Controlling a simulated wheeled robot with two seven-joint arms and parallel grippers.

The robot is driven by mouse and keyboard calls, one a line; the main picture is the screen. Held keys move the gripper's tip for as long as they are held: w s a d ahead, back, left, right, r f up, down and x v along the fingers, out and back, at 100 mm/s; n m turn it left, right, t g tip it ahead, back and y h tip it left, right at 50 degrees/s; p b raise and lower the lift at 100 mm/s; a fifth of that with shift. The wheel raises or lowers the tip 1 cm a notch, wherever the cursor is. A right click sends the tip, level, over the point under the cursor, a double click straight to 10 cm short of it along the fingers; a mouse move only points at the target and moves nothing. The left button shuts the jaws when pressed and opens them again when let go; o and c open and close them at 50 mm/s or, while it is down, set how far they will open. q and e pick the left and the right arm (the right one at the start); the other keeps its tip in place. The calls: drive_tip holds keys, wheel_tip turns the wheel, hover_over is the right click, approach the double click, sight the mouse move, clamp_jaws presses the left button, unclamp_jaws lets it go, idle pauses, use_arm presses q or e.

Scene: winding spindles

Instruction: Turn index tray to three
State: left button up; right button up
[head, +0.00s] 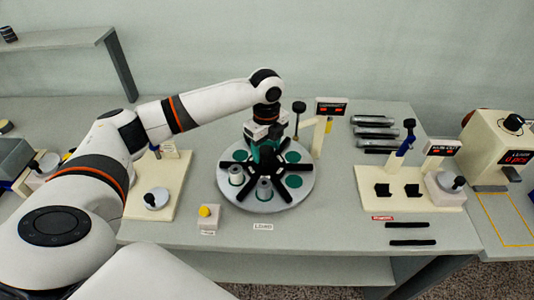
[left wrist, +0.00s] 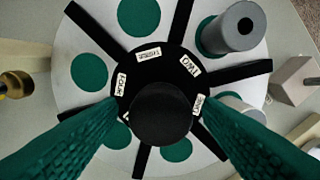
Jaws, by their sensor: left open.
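The index tray (head: 297,194) is a round pale disc with green spots and black spokes, in the middle of the bench. A round black knob (left wrist: 160,113) stands at the hub's centre. My right gripper is out of view.
A post with a display (head: 331,107) stands behind the tray. Another cream station (head: 408,199) is at right. Grey rods (head: 376,133) lie behind it.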

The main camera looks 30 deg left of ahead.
use_arm(q)
wheel_tip(320, 180, down, 3)
drive_tip(key=shift+r, duration=0.1)
drive_tip(key=shift+f, duration=0.2)
drive_tip(key=c, duration=0.6)
clamp_jaws()
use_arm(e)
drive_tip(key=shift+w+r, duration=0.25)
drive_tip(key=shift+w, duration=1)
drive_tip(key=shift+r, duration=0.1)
use_arm(q)
drive_tip(key=shift+p, duration=0.35)
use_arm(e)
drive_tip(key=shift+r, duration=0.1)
